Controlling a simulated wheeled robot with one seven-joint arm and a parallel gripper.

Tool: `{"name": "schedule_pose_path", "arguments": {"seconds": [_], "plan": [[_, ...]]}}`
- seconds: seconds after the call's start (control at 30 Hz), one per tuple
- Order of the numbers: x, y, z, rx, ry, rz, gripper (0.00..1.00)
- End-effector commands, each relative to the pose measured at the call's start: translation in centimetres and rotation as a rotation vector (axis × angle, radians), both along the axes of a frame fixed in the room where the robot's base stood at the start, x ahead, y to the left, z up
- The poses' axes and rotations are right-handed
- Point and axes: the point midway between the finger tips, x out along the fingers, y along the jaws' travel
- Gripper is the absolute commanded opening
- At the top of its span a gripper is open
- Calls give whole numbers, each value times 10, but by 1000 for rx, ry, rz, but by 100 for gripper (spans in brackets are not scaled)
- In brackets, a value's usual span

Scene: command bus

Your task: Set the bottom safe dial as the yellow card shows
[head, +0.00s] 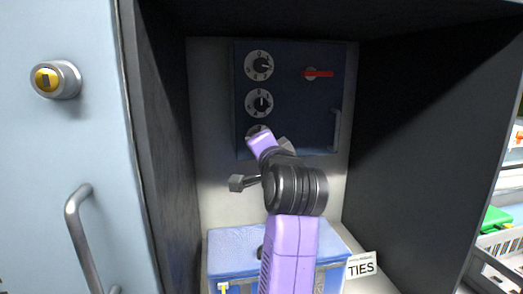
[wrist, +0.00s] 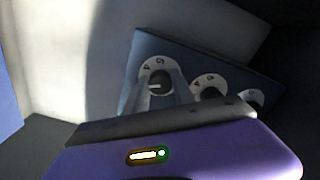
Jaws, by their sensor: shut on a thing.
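The blue safe (head: 290,120) is at the back of a dark open cabinet, with three round dials down its left side. The bottom dial (head: 251,131) is mostly hidden by my arm in the head view. In the wrist view the bottom dial (wrist: 155,78) is nearest, and my gripper (wrist: 157,92) is shut on its dark knob, one grey finger on each side. A pale mark on that knob points left in the wrist view. The middle dial (head: 260,102) points up; the top dial (head: 260,65) points roughly right. I see no yellow card.
A red handle (head: 318,73) and a grey bar handle (head: 336,128) are on the safe's right side. Below stands a blue-lidded box (head: 232,243) beside a TIES card (head: 361,266). Dark cabinet walls (head: 425,130) close in both sides. A pale door (head: 60,150) is at left.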

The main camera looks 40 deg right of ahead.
Motion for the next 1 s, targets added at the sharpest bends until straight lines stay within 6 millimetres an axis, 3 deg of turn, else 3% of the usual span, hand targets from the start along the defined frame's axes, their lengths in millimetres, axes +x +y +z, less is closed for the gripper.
{"name": "schedule_pose_path", "arguments": {"seconds": [1.0], "plan": [[0, 1, -2, 806, -540, 0, 0]]}}
